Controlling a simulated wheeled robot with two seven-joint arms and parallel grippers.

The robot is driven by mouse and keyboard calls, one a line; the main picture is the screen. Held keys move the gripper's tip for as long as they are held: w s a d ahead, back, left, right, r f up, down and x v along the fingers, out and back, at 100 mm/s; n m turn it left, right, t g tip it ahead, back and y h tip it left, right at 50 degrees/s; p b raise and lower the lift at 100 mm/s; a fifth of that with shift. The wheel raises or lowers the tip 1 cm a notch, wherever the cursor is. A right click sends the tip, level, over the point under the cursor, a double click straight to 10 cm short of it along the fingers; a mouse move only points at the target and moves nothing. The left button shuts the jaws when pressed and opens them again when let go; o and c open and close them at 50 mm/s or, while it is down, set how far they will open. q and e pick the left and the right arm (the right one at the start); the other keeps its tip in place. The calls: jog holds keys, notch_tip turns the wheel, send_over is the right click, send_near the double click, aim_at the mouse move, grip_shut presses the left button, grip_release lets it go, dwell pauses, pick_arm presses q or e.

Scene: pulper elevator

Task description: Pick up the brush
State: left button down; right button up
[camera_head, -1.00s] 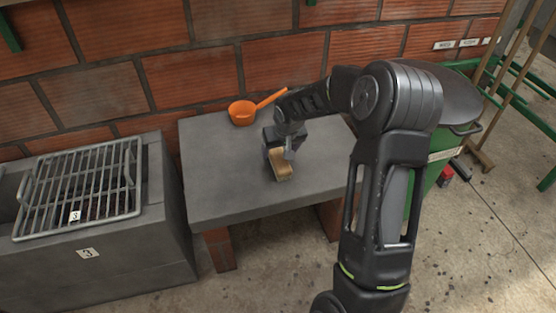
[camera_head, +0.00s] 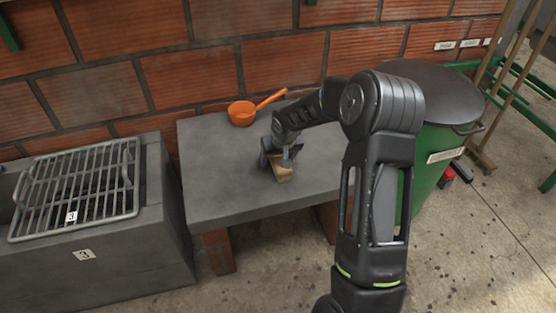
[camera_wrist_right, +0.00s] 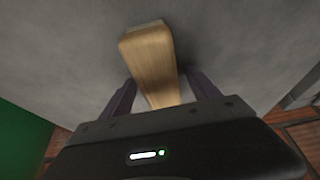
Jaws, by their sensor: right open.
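The brush (camera_head: 284,174) lies on the grey stone bench, its light wooden body showing just in front of my right gripper (camera_head: 277,160). In the right wrist view the brush's wooden back (camera_wrist_right: 151,62) runs between the two dark fingers of the right gripper (camera_wrist_right: 160,95). The fingers are apart, one on each side of the wood, with a gap at least on the left. The far part of the brush is hidden by the gripper in the head view, and its bristles cannot be made out. My left gripper is not in view.
The bench top (camera_head: 222,185) is mostly clear. A grill with a metal grate (camera_head: 75,190) stands left. A green barrel (camera_head: 432,160) stands right, and a brick wall (camera_head: 190,75) is behind.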

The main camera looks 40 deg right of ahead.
jog(key=shift+c, duration=0.5)
jog(key=c, duration=1.4)
jog(key=shift+c, duration=0.2)
notch_tip(320, 180, up, 10)
jog(key=p, duration=0.3)
